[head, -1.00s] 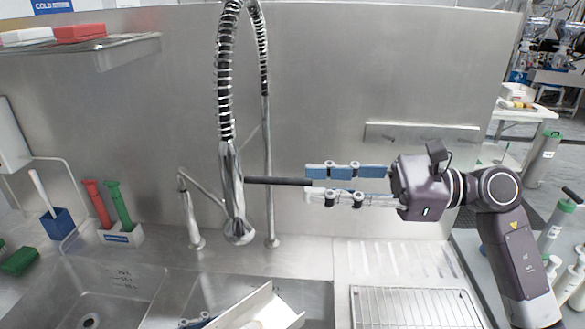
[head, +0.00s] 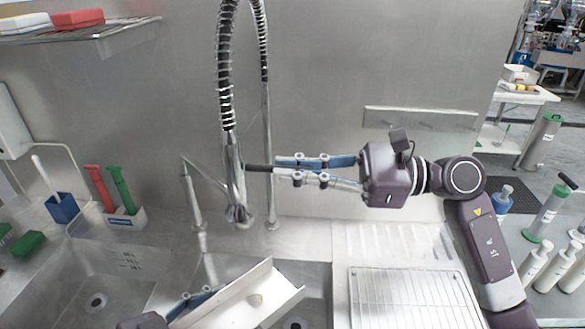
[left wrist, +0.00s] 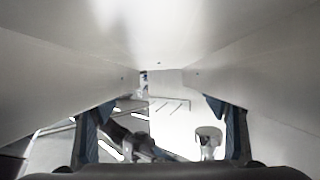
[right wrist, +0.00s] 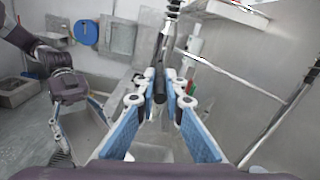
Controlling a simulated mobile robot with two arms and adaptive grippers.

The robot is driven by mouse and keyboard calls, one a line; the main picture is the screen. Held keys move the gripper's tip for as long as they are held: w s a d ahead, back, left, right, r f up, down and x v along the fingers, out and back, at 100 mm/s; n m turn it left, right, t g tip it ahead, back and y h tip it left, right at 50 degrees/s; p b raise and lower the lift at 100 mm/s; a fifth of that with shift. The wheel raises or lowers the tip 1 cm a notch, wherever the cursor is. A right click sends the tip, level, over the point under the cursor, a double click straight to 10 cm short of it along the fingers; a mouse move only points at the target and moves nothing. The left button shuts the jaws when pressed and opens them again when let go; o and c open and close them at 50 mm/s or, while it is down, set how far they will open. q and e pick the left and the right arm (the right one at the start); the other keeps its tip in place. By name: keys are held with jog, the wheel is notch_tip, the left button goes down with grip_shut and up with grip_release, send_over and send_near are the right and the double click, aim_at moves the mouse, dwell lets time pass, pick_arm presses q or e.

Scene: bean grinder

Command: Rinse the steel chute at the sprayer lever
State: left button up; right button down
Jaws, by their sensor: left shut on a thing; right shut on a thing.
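The steel chute (head: 232,305), an open trough, is tilted over the sink below the sprayer head (head: 238,214). A tan patch lies inside it. My left gripper (head: 205,294) is shut on its lower left end; in the left wrist view the chute (left wrist: 160,40) fills the upper part between the blue finger pads. The sprayer's black lever (head: 258,168) sticks out to the right of the spray body. My right gripper (head: 276,168) is shut on the lever, which also shows between its fingers in the right wrist view (right wrist: 160,84). No water is visible.
Two sink basins lie below, with a wire drain rack (head: 415,300) at right. Red and green brushes (head: 121,188) stand in a holder at left, near a blue cup (head: 62,208). A thin faucet (head: 192,190) stands left of the sprayer. A shelf (head: 80,32) hangs upper left.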

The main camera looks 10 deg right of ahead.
dwell(0.3)
pick_arm(q)
jog(key=shift+f+b, duration=0.35)
jog(key=shift+b, duration=0.15)
pick_arm(e)
jog(key=shift+f, duration=0.2)
jog(key=f+y+b, duration=0.1)
jog(key=b, duration=0.4)
jog(key=shift+b, duration=1.1)
pick_arm(q)
notch_tip(320, 180, down, 7)
pick_arm(e)
jog(key=shift+r+t+y, duration=0.1)
jog(key=shift+t+y, duration=0.2)
jog(key=c, duration=2)
grip_release()
